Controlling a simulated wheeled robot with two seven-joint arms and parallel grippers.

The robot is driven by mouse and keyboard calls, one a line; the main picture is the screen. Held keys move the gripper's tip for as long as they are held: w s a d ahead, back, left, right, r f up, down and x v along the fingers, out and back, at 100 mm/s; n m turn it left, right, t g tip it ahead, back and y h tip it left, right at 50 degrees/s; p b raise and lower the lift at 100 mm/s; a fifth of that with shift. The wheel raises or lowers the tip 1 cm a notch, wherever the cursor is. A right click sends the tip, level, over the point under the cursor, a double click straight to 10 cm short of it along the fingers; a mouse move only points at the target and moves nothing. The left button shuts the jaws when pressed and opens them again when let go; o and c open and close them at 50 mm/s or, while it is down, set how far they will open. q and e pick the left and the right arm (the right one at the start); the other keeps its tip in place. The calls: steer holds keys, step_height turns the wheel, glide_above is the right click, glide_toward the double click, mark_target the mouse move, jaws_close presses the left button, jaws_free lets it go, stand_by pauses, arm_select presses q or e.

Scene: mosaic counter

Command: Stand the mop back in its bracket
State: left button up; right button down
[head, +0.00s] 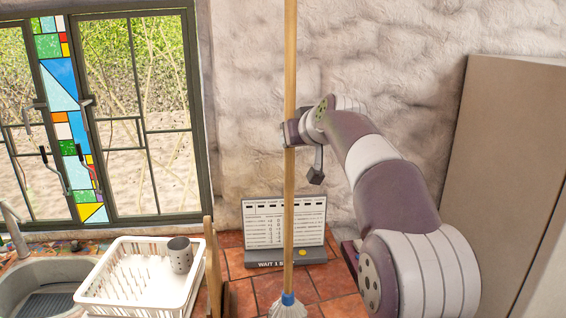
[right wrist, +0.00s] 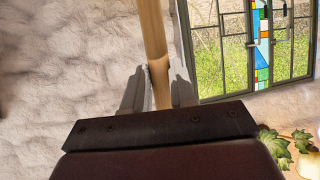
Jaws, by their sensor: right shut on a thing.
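The mop (head: 289,200) stands upright in the head view. Its long wooden handle runs out of the top of the picture, and its white strands with a blue collar (head: 288,299) are at the bottom edge. My right gripper (head: 290,133) is shut on the handle above its visible middle. The right wrist view shows the handle (right wrist: 153,45) rising from beyond the dark gripper body, slightly tilted in that picture. I cannot make out a bracket in either view. My left gripper is not in view.
A board with a lined sheet and a yellow button (head: 284,228) stands behind the handle. A white dish rack (head: 120,285) with a grey cup (head: 180,254) and a sink (head: 40,282) are at left. A tall beige cabinet (head: 500,150) stands at right. Red tiles (head: 265,285) show below.

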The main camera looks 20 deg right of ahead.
mark_target(289, 183)
steer(key=a+f, duration=0.3)
steer(key=f, duration=0.2)
steer(key=shift+w, duration=0.4)
steer(key=c, duration=1.3)
jaws_free()
steer(key=shift+w+a+f, duration=0.1)
steer(key=shift+w+f, duration=0.05)
steer(key=shift+f, duration=0.2)
steer(key=shift+c, duration=0.2)
steer(key=o, duration=0.4)
steer(key=shift+o, duration=0.2)
steer(key=shift+r, duration=0.1)
steer(key=shift+p, duration=0.3)
